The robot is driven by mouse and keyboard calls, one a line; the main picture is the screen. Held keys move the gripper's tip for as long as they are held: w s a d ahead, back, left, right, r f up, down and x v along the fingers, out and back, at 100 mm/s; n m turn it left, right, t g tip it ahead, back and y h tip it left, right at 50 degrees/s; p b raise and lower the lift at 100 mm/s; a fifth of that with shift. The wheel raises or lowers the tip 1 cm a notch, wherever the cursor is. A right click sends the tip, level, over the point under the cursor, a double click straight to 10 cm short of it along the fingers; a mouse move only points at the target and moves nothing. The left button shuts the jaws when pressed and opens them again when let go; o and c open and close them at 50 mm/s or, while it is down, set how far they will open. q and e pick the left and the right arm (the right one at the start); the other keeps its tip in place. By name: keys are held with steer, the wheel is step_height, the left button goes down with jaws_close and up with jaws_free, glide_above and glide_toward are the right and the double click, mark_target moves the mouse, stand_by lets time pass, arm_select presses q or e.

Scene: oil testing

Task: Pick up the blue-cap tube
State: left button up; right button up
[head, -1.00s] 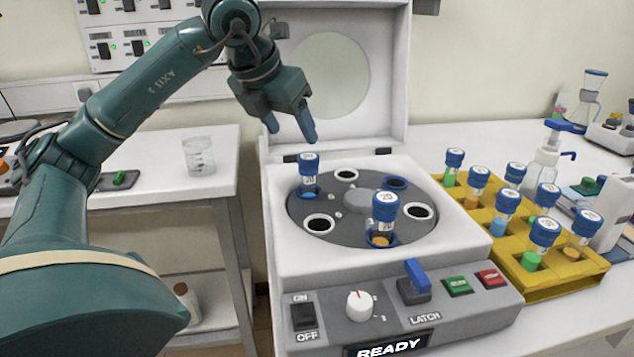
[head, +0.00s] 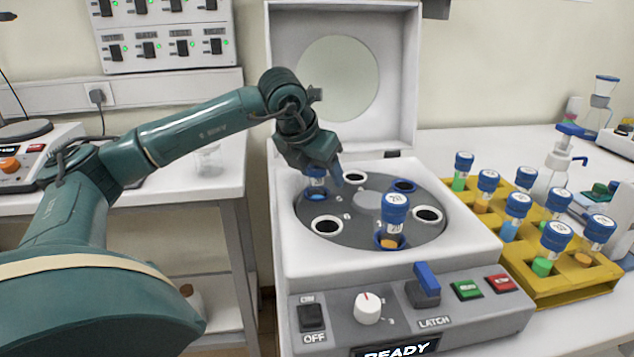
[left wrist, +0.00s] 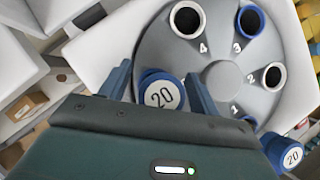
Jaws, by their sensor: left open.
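A blue-cap tube (head: 315,179) stands in the far-left slot of the centrifuge rotor (head: 367,206). My left gripper (head: 325,178) is open and lowered over it. In the left wrist view its cap marked 20 (left wrist: 161,94) sits between the two open fingers (left wrist: 160,88), and its lower part is hidden. A second blue-cap tube (head: 394,214) with orange liquid stands in the front rotor slot. Its cap also shows in the left wrist view (left wrist: 291,157). My right gripper is not in view.
The centrifuge lid (head: 401,45) stands open behind the rotor. Other rotor slots, such as the one marked 4 (left wrist: 187,20), are empty. A yellow rack (head: 567,283) with several blue-cap tubes stands to the right. A blue latch lever (head: 427,279) sticks up in front.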

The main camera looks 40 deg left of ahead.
arm_select(q)
steer(key=shift+c, duration=0.2)
steer(key=c, duration=1)
